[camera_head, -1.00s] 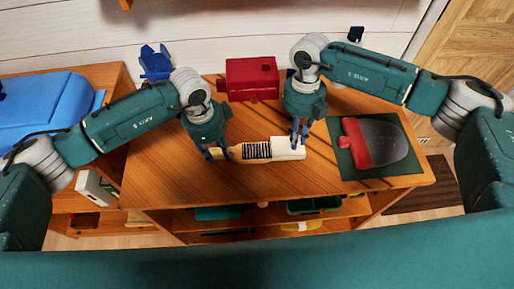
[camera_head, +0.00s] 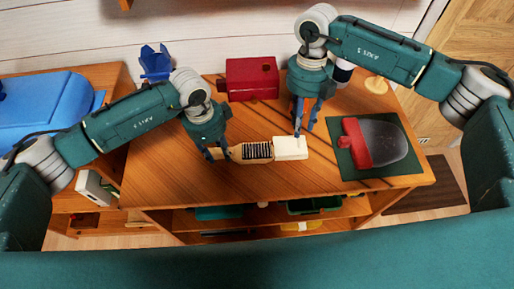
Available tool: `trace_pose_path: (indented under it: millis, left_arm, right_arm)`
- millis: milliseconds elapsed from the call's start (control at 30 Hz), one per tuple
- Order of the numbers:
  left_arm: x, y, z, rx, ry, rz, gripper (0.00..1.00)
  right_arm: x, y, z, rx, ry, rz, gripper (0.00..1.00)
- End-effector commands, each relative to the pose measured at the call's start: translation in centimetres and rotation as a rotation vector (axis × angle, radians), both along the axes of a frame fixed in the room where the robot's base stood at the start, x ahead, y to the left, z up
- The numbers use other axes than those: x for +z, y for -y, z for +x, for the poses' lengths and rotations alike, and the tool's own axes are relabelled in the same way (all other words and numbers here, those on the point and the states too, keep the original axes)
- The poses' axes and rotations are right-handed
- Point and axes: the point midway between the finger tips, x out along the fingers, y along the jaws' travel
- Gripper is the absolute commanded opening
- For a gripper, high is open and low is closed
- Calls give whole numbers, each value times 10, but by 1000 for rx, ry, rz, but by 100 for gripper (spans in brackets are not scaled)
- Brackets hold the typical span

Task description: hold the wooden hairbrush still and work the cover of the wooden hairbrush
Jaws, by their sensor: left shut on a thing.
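The wooden hairbrush (camera_head: 257,151) lies across the table, with its handle to the left and dark bristles showing in the middle. Its cover (camera_head: 291,148), a pale cream block, is at the right end beside the bristles; whether it still overlaps the brush head is hard to tell. My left gripper (camera_head: 217,153) is shut on the brush handle at the left end. My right gripper (camera_head: 304,130) is open and empty, with its fingers apart just above and behind the cover. One fingertip overlaps the cover's back edge in the picture; contact is unclear.
A red box (camera_head: 252,79) stands behind the brush. A blue holder (camera_head: 155,62) is at the back left. The table in front of the brush is clear.

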Motion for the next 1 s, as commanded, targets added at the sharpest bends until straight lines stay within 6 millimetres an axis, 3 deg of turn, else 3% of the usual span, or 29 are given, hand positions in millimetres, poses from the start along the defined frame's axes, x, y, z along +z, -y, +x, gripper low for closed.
trace_pose_path:
  millis: [200, 233, 300, 333, 667, 767, 1000]
  left_arm:
    - [0, 0, 0, 0, 1, -1, 9]
    - [0, 0, 0, 0, 1, -1, 38]
    - [0, 0, 0, 0, 1, -1, 52]
    - [0, 0, 0, 0, 1, -1, 54]
    - [3, 0, 0, 0, 1, -1, 54]
    - [14, -1, 1, 0, 2, -3, 54]
    - [63, -6, 2, 0, 5, -2, 54]
  right_arm:
    - [1, 0, 0, 0, -1, 0, 30]
    - [1, 0, 0, 0, -1, 0, 30]
    - [1, 0, 0, 0, -1, 0, 30]
    - [1, 0, 0, 0, -1, 0, 30]
    - [0, 0, 0, 0, -1, 0, 30]
    - [0, 0, 0, 0, -1, 0, 30]
    - [0, 0, 0, 0, 0, 0, 30]
